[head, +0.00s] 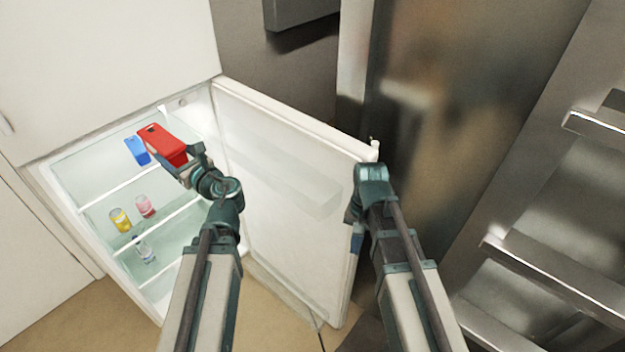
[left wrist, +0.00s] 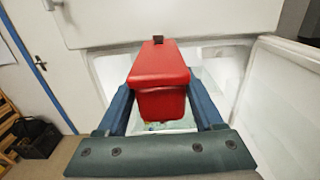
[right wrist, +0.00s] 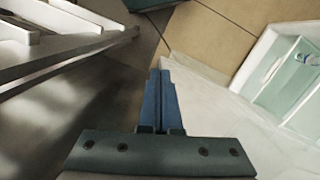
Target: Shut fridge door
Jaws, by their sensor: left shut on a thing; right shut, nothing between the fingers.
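The white fridge door (head: 285,165) stands wide open, hinged at the fridge's (head: 92,200) right side, with its shelved inner face towards me. My left gripper (head: 190,160) is shut on a red box (head: 160,143) at the upper part of the fridge opening. The red box (left wrist: 160,75) sits between both fingers in the left wrist view. My right gripper (head: 357,238) is shut and empty at the door's free edge, its fingers partly hidden by my arm. In the right wrist view its closed fingers (right wrist: 162,85) lie beside the white door (right wrist: 205,95); contact is unclear.
A blue item (head: 137,150), a yellow can (head: 120,219), a pink can (head: 146,206) and a clear bottle (head: 145,250) are on the fridge shelves. A steel appliance (head: 440,100) stands behind the door. Metal racks (head: 545,265) fill the right side.

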